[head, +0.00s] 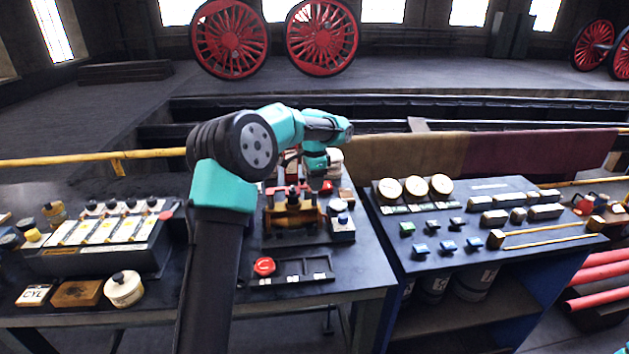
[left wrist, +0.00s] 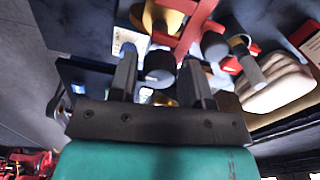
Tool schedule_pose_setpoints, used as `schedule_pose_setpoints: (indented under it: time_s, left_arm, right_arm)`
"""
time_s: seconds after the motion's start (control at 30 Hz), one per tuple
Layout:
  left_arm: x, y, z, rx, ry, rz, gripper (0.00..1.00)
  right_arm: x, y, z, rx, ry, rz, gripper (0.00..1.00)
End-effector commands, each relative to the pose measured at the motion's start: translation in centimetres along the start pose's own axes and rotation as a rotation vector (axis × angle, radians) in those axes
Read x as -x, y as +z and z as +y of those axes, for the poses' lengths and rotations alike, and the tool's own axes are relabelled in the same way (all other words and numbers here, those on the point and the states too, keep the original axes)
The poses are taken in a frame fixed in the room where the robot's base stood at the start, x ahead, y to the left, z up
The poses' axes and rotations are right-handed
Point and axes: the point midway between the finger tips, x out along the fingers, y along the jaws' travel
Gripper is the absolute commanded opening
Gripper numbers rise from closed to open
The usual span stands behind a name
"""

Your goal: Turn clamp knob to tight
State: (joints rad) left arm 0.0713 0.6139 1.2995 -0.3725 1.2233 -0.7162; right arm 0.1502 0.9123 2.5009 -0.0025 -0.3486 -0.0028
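A brass and red clamp fixture (head: 293,212) stands on the left bench, with a dark knob (head: 292,191) on top. My left gripper (head: 317,186) points down just right of the fixture's top. In the left wrist view the fingers of this gripper (left wrist: 160,66) are apart. A dark round knob (left wrist: 159,64) shows between their tips; I cannot tell whether they touch it or whether it is the clamp knob. Red bars (left wrist: 194,27) and a brass part (left wrist: 165,14) lie beyond. The knob's setting cannot be read. My right gripper is not in view.
A red button (head: 264,266) and slotted rack (head: 302,272) lie in front. A switch panel (head: 100,232) is at left; a gauge panel (head: 470,243) fills the right bench.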

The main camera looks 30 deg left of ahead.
Motion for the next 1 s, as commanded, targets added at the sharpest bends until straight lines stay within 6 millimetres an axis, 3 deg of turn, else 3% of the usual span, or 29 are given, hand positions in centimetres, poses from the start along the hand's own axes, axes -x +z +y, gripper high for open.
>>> schedule_pose_setpoints:
  time_s: [0.37, 1.0]
  left_arm:
    - [1.1, 0.0, 0.0, 0.000, 0.000, 0.000, 0.44]
    - [12.6, -0.1, 0.0, 0.000, -0.001, 0.001, 0.44]
  right_arm:
    - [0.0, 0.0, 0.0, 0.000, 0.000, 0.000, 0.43]
    - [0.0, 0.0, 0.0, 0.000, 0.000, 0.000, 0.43]
